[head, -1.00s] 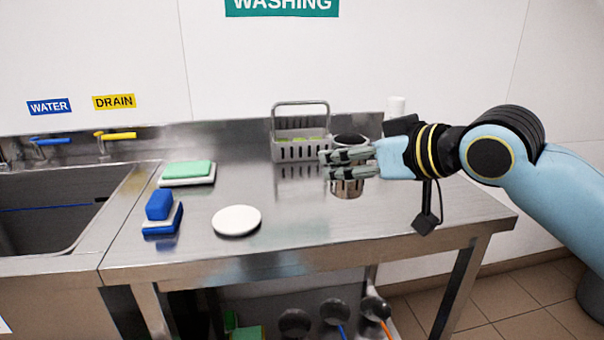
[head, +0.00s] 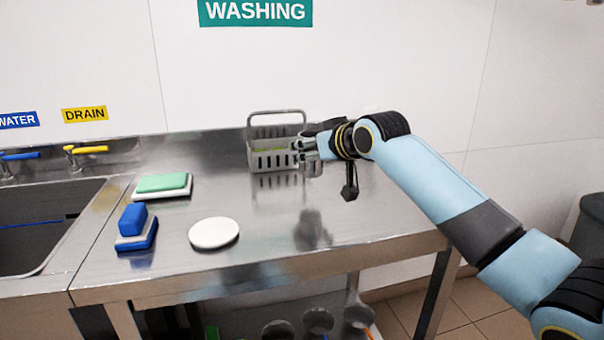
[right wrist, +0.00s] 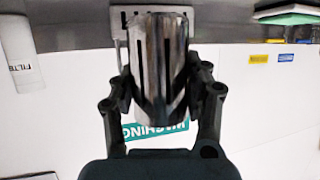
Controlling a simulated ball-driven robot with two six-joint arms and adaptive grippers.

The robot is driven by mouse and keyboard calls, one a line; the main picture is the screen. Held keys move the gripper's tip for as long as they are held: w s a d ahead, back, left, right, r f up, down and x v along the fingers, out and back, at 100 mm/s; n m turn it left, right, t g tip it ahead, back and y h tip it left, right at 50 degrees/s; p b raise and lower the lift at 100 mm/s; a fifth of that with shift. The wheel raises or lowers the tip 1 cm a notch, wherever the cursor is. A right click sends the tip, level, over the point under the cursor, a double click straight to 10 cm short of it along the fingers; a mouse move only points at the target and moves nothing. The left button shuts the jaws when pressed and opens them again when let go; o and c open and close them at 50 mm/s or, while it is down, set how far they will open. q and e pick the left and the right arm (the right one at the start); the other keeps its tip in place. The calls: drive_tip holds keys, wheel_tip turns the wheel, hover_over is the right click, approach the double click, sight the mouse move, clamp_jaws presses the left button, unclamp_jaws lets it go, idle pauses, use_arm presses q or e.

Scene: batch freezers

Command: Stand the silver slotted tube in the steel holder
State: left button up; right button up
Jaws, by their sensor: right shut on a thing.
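My right gripper (head: 308,152) is shut on the silver slotted tube (right wrist: 160,62), whose dark slots show in the right wrist view. In the head view the tube is small and largely hidden by the fingers. The grey slotted holder with a tall loop handle (head: 275,158), which looks like the steel holder, stands at the back of the steel table. The gripper and tube are just right of it in the head view; whether they touch it, I cannot tell. Part of the holder shows behind the tube in the right wrist view (right wrist: 122,25). My left gripper is not in view.
A green sponge block (head: 162,183), a blue brush (head: 134,225) and a white disc (head: 214,233) lie on the left of the table (head: 345,235). A sink (head: 40,230) is further left. A white filter container (right wrist: 20,50) shows in the wrist view. The table's right middle is clear.

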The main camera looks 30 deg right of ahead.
sight(303, 170)
drive_tip(key=shift+w+a+f, duration=0.45)
drive_tip(key=shift+w+f, duration=0.05)
drive_tip(key=shift+w, duration=0.25)
drive_tip(key=shift+f, duration=2.05)
drive_tip(key=shift+f, duration=0.1)
drive_tip(key=o, duration=1.2)
